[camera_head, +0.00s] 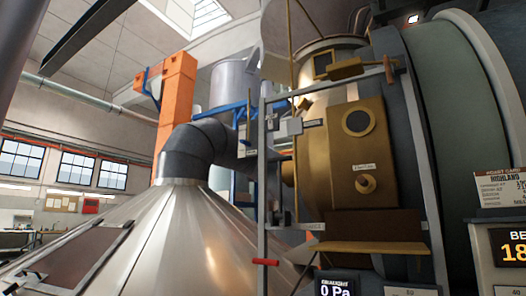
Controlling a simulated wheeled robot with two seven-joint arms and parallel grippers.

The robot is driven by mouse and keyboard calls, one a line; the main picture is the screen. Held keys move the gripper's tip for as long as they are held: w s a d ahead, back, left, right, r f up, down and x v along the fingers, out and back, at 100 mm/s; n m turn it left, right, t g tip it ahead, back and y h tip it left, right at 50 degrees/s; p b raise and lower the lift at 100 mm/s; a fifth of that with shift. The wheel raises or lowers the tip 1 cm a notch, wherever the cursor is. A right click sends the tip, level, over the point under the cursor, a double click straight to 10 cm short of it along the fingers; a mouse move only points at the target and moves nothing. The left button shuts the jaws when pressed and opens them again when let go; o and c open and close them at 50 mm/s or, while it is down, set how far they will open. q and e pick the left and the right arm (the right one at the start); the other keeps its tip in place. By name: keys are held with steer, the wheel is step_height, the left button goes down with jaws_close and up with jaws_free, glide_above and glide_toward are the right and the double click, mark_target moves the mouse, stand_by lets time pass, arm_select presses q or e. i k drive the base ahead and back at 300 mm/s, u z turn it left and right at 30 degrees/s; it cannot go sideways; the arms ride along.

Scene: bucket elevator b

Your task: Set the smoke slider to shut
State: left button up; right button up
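No part is readably marked as the smoke slider, and its setting cannot be told. A thick grey elbow duct (190,146) rises from the metal cone hood (165,240) and runs right towards a brass roaster front (358,130). By the duct's right end are a small pale plate (242,133) and a grey box (290,127), partly behind an upright grey frame (262,180). Small labels there are too small to read. Neither of my grippers is in view.
The brass front has a round window (358,122) and a knob (365,184). A red handle (265,262) sits low on the frame. A display reading 0 Pa (337,288) is at bottom centre. An orange column (175,100) stands behind the duct. Dark panels with cards and numbers fill the right edge.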

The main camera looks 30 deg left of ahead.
mark_target(245, 143)
steer(key=i, duration=1.25)
steer(key=u, duration=1.5)
